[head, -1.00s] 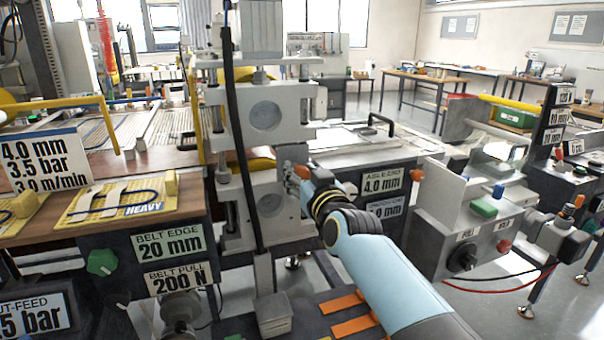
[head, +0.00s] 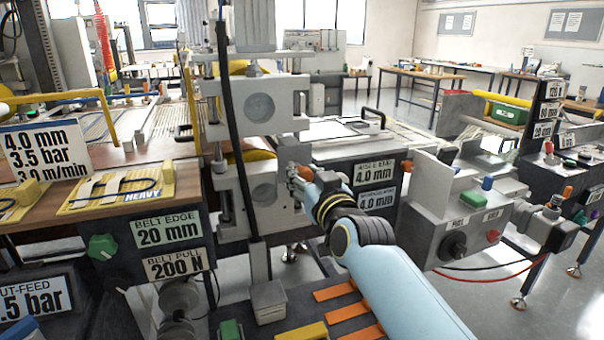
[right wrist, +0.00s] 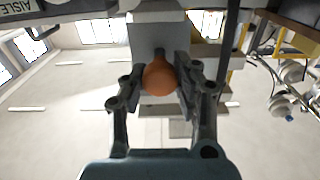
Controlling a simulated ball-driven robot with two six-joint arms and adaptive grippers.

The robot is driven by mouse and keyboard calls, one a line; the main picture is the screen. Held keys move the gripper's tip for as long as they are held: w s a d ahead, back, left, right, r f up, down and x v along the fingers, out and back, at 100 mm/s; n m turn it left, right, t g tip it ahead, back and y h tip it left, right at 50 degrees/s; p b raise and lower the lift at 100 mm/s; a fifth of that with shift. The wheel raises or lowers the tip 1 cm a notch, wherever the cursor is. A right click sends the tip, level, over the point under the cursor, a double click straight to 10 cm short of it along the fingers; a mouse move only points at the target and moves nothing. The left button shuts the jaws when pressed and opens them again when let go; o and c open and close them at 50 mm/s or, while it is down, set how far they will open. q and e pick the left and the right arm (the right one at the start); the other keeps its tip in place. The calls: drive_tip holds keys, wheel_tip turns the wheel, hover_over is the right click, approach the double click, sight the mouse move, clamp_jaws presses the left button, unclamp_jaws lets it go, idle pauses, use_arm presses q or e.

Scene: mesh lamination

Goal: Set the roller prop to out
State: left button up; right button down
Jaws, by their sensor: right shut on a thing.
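My right gripper (head: 299,175) is shut on a round orange knob (right wrist: 159,79), its two fingers on either side of it. In the right wrist view the knob sits at the end of a short stem on a grey block (right wrist: 158,35). In the head view the knob (head: 306,173) is partly hidden by the gripper, at the right side of the grey roller stand (head: 263,190). I take this knob to be the roller prop's handle; no label on it can be read. My left gripper is not in view.
A black hose (head: 236,150) hangs in front of the stand. A control box (head: 465,225) with a green button and a black dial stands to the right. Orange strips (head: 334,290) lie on the dark surface below my right arm. The wooden bench (head: 120,185) is at left.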

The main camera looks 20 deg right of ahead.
drive_tip(key=shift+f, duration=0.15)
drive_tip(key=c, duration=1.2)
unclamp_jaws()
drive_tip(key=shift+s, duration=0.1)
drive_tip(key=shift+c, duration=0.2)
drive_tip(key=o, duration=0.3)
drive_tip(key=shift+s, duration=0.1)
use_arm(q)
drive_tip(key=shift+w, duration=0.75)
use_arm(e)
drive_tip(key=s, duration=1.2)
drive_tip(key=shift+d, duration=0.2)
drive_tip(key=shift+w, duration=0.1)
